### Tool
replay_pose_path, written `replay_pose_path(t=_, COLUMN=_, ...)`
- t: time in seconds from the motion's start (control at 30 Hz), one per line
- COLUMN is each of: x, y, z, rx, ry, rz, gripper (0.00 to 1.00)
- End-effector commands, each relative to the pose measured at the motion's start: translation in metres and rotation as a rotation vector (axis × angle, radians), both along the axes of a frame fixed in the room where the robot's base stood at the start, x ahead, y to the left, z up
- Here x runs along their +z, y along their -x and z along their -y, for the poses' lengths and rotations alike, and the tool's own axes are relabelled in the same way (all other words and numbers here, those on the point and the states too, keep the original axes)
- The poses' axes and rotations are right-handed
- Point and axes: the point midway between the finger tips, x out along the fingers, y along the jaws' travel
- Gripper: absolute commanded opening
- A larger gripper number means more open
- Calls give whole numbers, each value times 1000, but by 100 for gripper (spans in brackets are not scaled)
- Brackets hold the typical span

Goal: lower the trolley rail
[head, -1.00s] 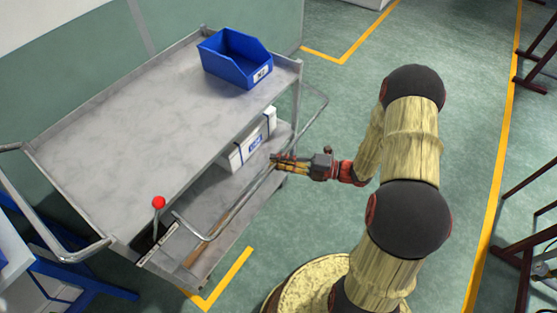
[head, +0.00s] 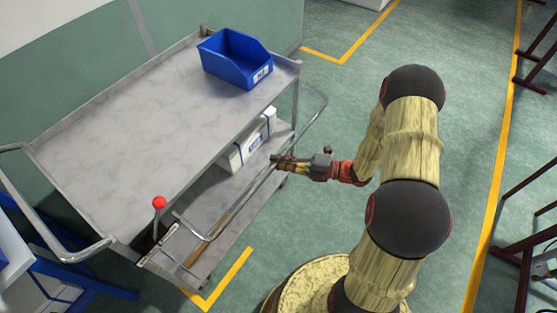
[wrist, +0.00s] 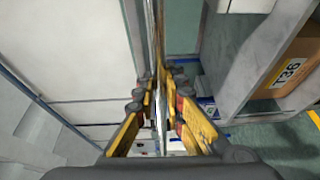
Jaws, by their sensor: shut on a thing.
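The trolley rail (head: 246,196) is a bent grey metal bar along the near long side of the grey trolley, above its lower shelf. My gripper (head: 274,160) is shut on the rail towards its far end. In the wrist view the rail (wrist: 158,55) runs between the yellow and dark fingers of my gripper (wrist: 162,88). The fingers hide the gripped part. A lever with a red ball knob (head: 159,202) stands upright at the trolley's near corner, apart from my gripper.
The trolley's top shelf (head: 130,120) holds a blue bin (head: 236,60). A white box (head: 247,146) with blue straps sits on the lower shelf behind the rail. Green floor (head: 300,235) is open beside the trolley. The wrist view shows a cardboard box (wrist: 296,65) on a grey shelf.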

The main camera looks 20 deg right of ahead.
Motion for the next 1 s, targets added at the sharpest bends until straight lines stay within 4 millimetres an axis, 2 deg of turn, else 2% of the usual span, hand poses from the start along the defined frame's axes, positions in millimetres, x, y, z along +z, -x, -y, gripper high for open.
replay_pose_path(t=0.53, x=27, y=2, z=0, rx=2, ry=82, rz=-116, gripper=0)
replay_pose_path(t=1.0, x=28, y=2, z=1, rx=1, ry=113, rz=-157, gripper=0)
